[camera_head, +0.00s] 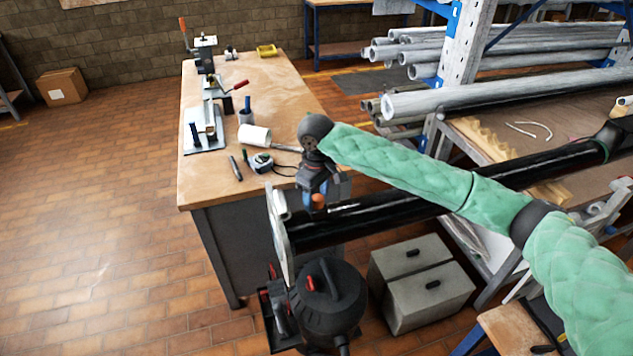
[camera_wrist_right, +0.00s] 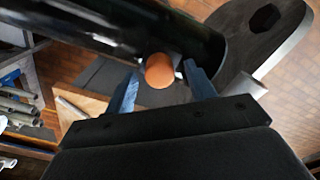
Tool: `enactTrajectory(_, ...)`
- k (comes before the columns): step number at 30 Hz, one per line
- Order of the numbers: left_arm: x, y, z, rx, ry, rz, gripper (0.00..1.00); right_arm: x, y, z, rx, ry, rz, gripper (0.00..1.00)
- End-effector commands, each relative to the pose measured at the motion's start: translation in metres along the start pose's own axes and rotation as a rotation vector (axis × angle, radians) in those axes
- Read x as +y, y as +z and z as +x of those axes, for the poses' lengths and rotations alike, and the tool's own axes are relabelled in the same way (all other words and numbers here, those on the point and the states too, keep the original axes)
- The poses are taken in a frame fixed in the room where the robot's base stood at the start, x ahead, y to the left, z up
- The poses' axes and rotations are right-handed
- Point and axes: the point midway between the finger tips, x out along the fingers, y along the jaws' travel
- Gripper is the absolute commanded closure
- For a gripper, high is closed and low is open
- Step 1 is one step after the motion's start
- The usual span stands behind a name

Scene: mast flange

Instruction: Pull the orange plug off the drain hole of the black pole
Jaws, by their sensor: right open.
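The black pole (camera_head: 386,211) lies across the right half of the head view, with a flange plate (camera_head: 281,235) at its near left end. The orange plug (camera_head: 318,201) sits on the pole close to that flange. In the right wrist view the plug (camera_wrist_right: 159,70) stands out from the side of the black pole (camera_wrist_right: 120,30). My right gripper (camera_head: 316,196) is at the plug. Its two blue fingers (camera_wrist_right: 162,82) are open, one on each side of the plug, with a visible gap on both sides. My left gripper is not in view.
A wooden workbench (camera_head: 262,90) with clamps, a white cup (camera_head: 254,138) and a tape measure (camera_head: 260,163) stands behind left. A rack of grey pipes (camera_head: 490,95) is at right.

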Motion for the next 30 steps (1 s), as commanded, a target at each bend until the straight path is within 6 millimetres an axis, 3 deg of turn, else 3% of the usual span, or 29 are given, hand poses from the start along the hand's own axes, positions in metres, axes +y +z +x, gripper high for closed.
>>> enactTrajectory(11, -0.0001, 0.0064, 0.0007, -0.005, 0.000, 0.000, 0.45, 0.0000, 0.0001, 0.0075, 0.001, 0.001, 0.000, 0.45)
enactTrajectory(14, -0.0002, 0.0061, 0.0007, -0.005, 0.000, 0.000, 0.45, 0.0000, 0.0001, 0.0074, 0.001, 0.001, 0.000, 0.59)
enactTrajectory(19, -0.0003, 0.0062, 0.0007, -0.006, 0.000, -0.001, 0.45, 0.0001, 0.0001, 0.0072, 0.001, 0.001, 0.000, 0.92)
enactTrajectory(30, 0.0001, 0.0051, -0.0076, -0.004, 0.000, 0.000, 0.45, 0.0000, 0.0001, -0.0014, 0.001, 0.001, 0.000, 0.93)
